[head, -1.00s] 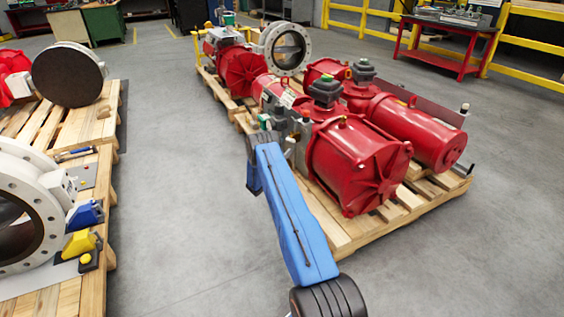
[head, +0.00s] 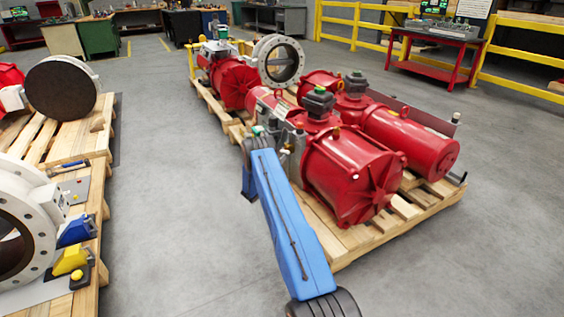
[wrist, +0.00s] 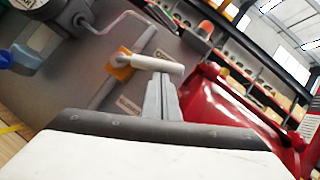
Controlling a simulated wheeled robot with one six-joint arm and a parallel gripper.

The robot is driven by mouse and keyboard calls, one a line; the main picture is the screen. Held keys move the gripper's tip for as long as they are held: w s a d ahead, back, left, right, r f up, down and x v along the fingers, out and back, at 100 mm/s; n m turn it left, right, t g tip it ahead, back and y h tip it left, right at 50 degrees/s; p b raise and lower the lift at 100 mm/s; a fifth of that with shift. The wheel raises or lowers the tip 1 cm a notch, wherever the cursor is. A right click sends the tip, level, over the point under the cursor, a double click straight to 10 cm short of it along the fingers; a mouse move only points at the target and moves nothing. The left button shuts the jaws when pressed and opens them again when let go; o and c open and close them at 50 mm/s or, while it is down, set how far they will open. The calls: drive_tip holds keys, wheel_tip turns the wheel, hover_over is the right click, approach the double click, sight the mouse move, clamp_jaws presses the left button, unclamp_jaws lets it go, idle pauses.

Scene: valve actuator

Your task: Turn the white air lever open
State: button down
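The white air lever (wrist: 155,64) shows in the wrist view as a short white bar. Its left end sits at an orange-yellow hub (wrist: 121,66) on a grey panel. My gripper (wrist: 161,78) has its grey fingers close together, with no clear gap between them. The fingertips are right at the lever's right half, and the lever appears to cross their ends. I cannot tell whether they touch or hold it. In the head view, my blue arm reaches the near end of a red actuator (head: 350,175); lever and fingertips cannot be made out there.
A red cylinder (wrist: 222,105) stands close right of my gripper in the wrist view. A bent metal tube (wrist: 110,22) and a gauge (wrist: 28,3) are at upper left. The actuators rest on a wooden pallet (head: 335,240). Grey floor (head: 165,200) is clear left of my arm.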

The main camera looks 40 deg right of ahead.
sight(281, 151)
drive_tip(key=r+n+t, duration=0.1)
drive_tip(key=n, duration=0.1)
drive_tip(key=w+r+n+t+y, duration=0.1)
drive_tip(key=r+n, duration=0.1)
drive_tip(key=n, duration=0.1)
drive_tip(key=r+n+t+y, duration=0.1)
drive_tip(key=r+n, duration=0.1)
drive_tip(key=shift+w+d+n+t, duration=0.15)
drive_tip(key=shift+n+t, duration=0.15)
drive_tip(key=w+r+n+y, duration=0.1)
drive_tip(key=n, duration=0.1)
drive_tip(key=w+r+n+y, duration=0.1)
drive_tip(key=w+n, duration=0.1)
drive_tip(key=shift+d+r+n+t+y, duration=0.3)
drive_tip(key=shift+d+t+y, duration=0.1)
drive_tip(key=shift+w, duration=0.15)
